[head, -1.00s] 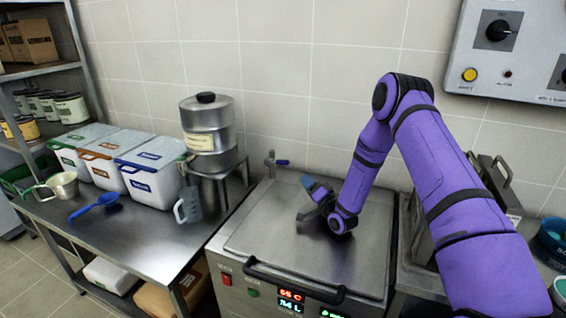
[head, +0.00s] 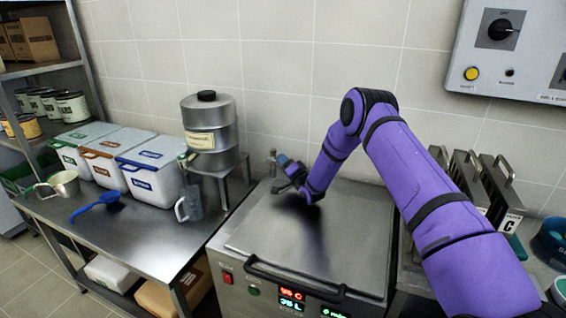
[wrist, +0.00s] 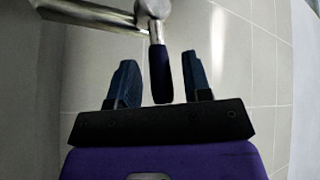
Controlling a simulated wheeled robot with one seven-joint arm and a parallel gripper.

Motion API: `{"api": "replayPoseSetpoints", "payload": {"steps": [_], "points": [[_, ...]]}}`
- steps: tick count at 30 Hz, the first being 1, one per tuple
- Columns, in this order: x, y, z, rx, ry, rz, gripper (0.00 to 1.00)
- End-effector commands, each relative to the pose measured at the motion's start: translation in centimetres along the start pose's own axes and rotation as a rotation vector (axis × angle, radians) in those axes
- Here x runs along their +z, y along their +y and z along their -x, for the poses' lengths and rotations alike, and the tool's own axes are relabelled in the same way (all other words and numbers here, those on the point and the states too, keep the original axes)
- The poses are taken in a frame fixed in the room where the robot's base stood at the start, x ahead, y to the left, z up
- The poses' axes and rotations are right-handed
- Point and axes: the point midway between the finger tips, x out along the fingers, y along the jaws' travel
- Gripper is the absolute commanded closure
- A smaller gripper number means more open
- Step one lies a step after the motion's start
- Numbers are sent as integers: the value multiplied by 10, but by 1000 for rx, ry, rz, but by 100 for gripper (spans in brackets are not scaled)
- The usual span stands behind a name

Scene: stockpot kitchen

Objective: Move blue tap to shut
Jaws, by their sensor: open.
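The blue tap's lever (wrist: 160,72) shows in the wrist view as a dark blue grip on a grey metal tap body (wrist: 152,8). My gripper (wrist: 160,84) is open, with one finger on each side of the lever and a visible gap to both fingers. In the head view, my gripper (head: 288,168) is at the back left of the steel cooker. The top of the tap post (head: 272,156) shows just behind it there, and the lever is mostly hidden by the gripper.
The cooker's flat lid (head: 300,235) lies under my arm, with a dark handle (head: 295,282) along its front. A steel urn (head: 208,130) stands on a stand at the left. The tiled wall is close behind.

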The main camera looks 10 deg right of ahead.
Motion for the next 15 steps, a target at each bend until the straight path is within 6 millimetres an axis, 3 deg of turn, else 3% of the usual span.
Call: {"api": "replayPoseSetpoints", "payload": {"steps": [13, 15], "points": [[0, 0, -10, 1, 0, 0, 55], [0, 0, -10, 1, 0, 0, 71]]}}
